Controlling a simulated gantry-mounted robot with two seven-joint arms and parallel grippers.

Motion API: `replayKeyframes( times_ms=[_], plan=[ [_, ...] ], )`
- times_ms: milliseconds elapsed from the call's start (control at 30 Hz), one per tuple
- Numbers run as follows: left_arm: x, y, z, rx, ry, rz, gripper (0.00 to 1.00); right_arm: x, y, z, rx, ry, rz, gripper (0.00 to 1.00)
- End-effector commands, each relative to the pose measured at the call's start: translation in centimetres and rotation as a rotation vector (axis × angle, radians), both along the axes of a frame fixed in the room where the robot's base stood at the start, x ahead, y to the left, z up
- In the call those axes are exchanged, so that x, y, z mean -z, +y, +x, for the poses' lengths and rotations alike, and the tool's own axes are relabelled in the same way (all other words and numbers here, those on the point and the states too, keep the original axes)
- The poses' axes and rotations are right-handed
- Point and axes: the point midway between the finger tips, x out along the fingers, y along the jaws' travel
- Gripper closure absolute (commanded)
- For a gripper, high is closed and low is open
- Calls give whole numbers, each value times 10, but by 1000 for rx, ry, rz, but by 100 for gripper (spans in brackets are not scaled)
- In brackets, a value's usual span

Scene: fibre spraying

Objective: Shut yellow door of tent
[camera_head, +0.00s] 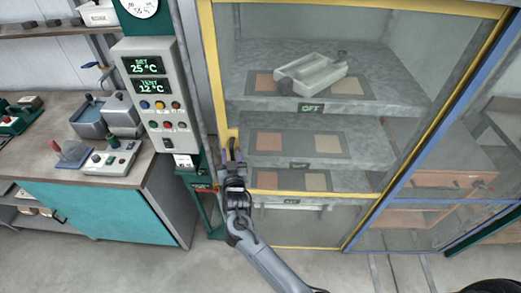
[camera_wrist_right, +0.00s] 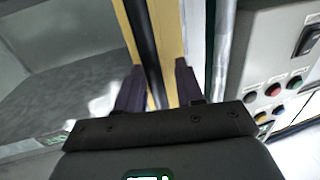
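The yellow-framed tent door (camera_head: 430,120) has clear panels and stands in front of the tent's shelves. I cannot tell if it is fully shut. Its dark handle (camera_head: 232,147) is on the left side of the yellow frame, and it shows as a black bar in the right wrist view (camera_wrist_right: 146,40). My right gripper (camera_head: 232,160) is at this handle. In the right wrist view its fingers (camera_wrist_right: 158,82) are apart, with the black bar and part of the yellow frame between them. Contact is not clear. My left gripper is not in view.
A grey control box (camera_head: 155,95) with displays and buttons stands just left of the door. A teal bench (camera_head: 100,215) is further left. A blue-framed panel (camera_head: 440,200) is right of the door. A white tray (camera_head: 310,75) sits on the upper shelf inside. Floor is clear in front.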

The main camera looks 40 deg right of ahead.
Motion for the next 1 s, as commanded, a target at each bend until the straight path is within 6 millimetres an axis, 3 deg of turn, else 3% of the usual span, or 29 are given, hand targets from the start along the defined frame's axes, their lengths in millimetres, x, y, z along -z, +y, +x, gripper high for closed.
replayKeyframes(
  times_ms=[200,500,700,1000],
  plan=[
    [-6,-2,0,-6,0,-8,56,-22,-27,-36,6,3,-3,63],
    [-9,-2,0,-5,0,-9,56,-51,-55,-75,5,3,-4,63],
    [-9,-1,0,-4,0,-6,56,-60,-65,-88,4,4,-2,63],
    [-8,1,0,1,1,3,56,-64,-67,-93,3,4,-2,63]
  ],
)
